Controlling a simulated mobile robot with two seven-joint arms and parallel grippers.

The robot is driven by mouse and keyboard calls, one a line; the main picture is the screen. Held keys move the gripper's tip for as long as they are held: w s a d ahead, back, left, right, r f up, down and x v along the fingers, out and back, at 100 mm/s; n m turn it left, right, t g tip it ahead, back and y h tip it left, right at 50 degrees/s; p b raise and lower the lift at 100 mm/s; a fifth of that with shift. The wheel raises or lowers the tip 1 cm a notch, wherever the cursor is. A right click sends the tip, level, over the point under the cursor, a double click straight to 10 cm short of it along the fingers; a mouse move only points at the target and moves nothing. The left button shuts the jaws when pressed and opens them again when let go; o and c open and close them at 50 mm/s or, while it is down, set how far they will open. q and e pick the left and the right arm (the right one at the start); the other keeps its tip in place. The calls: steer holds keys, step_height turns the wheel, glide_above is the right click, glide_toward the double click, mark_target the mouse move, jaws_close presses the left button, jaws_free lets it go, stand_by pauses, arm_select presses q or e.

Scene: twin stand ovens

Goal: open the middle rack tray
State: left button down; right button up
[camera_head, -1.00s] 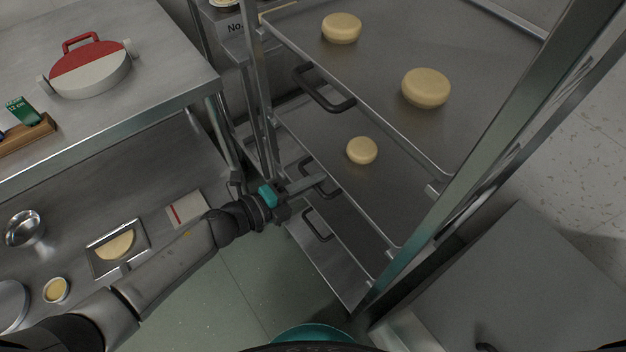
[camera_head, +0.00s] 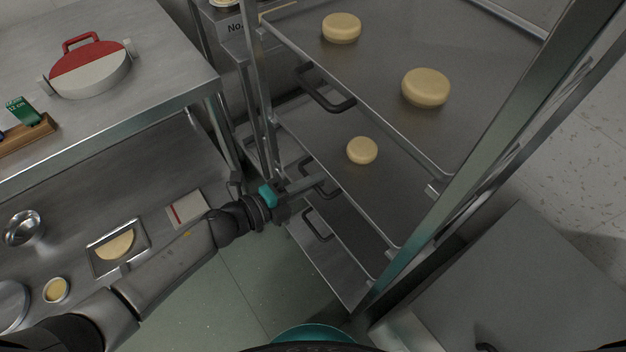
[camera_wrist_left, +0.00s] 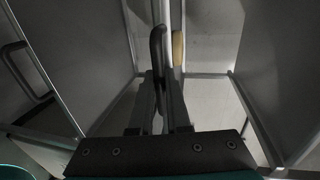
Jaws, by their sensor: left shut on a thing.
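The rack holds several metal trays, one above another, each with a dark handle in front. The middle tray (camera_head: 392,200) carries a small pale dough round (camera_head: 362,151) and sits under the upper tray. My left gripper (camera_head: 318,180) reaches in from the left and is shut on the middle tray's dark handle (camera_head: 331,193). In the left wrist view the handle (camera_wrist_left: 157,50) stands upright between the fingers (camera_wrist_left: 160,95); the fingers hide part of it. My right gripper is out of view.
The upper tray (camera_head: 385,110) bears two dough rounds, and its handle (camera_head: 322,92) juts out above my gripper. A lower tray's handle (camera_head: 317,226) is below. A steel table (camera_head: 150,50) stands left. Open floor (camera_head: 265,280) lies in front of the rack.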

arm_select(q)
steer(key=shift+a, duration=0.1)
steer(key=f+v, duration=0.2)
steer(key=v, duration=0.9)
steer(key=f+v, duration=0.2)
steer(key=v, duration=0.8)
steer(key=shift+s+a+f+p, duration=0.2)
steer(key=shift+s+a+p, duration=0.2)
steer(key=shift+s+a, duration=0.25)
steer(key=shift+w, duration=0.1)
steer(key=c, duration=0.9)
jaws_free()
steer(key=p+v, duration=0.1)
steer(key=v, duration=1.4)
steer(key=shift+a, duration=0.2)
